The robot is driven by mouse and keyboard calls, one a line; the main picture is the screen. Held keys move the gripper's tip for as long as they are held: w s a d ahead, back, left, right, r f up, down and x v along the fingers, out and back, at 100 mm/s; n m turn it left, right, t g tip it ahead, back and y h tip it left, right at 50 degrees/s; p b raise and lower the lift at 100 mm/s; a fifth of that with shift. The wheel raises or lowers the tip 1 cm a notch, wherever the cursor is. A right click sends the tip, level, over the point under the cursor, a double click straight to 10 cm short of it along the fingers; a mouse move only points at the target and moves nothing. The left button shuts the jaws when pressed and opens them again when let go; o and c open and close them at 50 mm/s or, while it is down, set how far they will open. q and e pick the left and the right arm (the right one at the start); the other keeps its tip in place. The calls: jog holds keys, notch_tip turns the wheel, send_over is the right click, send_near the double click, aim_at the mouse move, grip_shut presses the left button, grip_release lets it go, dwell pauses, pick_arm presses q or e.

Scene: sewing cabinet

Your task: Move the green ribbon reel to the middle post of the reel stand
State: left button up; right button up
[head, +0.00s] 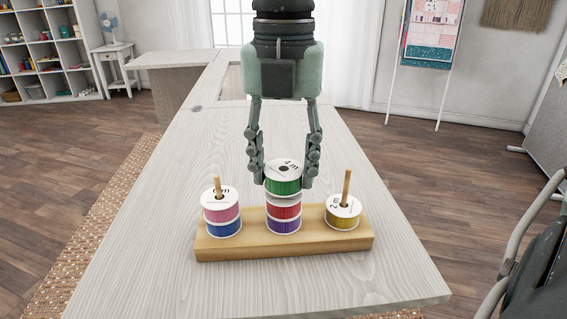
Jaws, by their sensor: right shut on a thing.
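The green ribbon reel (284,186) is upright between the fingers of my right gripper (283,182), which comes down from above and is shut on it. It is directly above the red reel (284,211) in the middle stack; whether they touch is hard to tell. A purple reel (283,226) is below the red one. The wooden reel stand (291,247) lies on the table. Its middle post is hidden by the reels; the green reel's top hole looks dark, with no post tip showing. My left gripper is not in view.
On the left post (218,184) a pink reel (221,213) sits over a blue reel (224,229). A yellow reel (342,217) is low on the right post (347,186). The pale table (150,260) is otherwise clear around the stand.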

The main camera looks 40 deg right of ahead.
jog(key=o, duration=1.1)
jog(key=shift+c, duration=0.2)
notch_tip(320, 180, up, 12)
dwell(0.3)
